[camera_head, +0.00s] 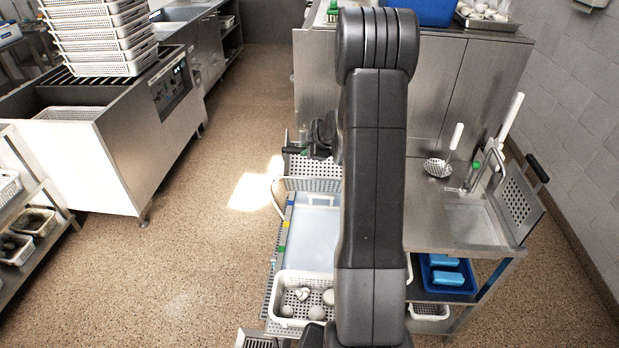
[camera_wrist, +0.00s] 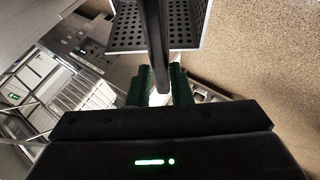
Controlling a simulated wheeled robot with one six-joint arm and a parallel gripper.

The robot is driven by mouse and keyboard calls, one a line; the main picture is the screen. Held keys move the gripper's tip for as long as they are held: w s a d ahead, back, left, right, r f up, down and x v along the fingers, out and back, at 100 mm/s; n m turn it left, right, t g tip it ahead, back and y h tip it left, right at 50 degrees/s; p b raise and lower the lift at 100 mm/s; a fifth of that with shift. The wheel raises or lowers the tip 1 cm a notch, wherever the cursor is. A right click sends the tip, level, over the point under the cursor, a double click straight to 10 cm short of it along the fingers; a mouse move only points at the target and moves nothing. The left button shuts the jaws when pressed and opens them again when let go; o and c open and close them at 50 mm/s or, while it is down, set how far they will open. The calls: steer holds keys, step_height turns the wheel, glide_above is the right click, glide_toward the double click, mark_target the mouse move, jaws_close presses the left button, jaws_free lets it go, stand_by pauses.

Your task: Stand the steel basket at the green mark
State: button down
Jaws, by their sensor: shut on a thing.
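The steel basket (camera_head: 313,184) is a perforated metal basket at the far end of the work surface, left of my arm. Its perforated walls also show at the top of the wrist view (camera_wrist: 125,35). My gripper (camera_head: 322,138) is shut on its dark handle bar, which runs between the green fingertips in the wrist view (camera_wrist: 163,92). My arm hides the basket's right part. The green mark (camera_head: 286,224) is a small patch on the left edge strip, nearer than the basket. I cannot tell whether the basket touches anything below.
A pale tray (camera_head: 312,205) lies beside the strip. A white basket (camera_head: 279,290) with round items stands at the near end. Right of my arm are a skimmer (camera_head: 438,167), a perforated panel with a black handle (camera_head: 517,205) and a blue tray (camera_head: 428,283). Floor at left is clear.

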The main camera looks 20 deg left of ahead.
mark_target(307, 180)
step_height(307, 180, down, 13)
steer(key=b, duration=0.7)
steer(key=shift+f, duration=0.2)
steer(key=shift+f+b, duration=0.4)
steer(key=shift+b, duration=0.2)
steer(key=shift+f, duration=0.1)
step_height(307, 180, down, 4)
steer(key=b, duration=0.4)
steer(key=shift+r, duration=0.2)
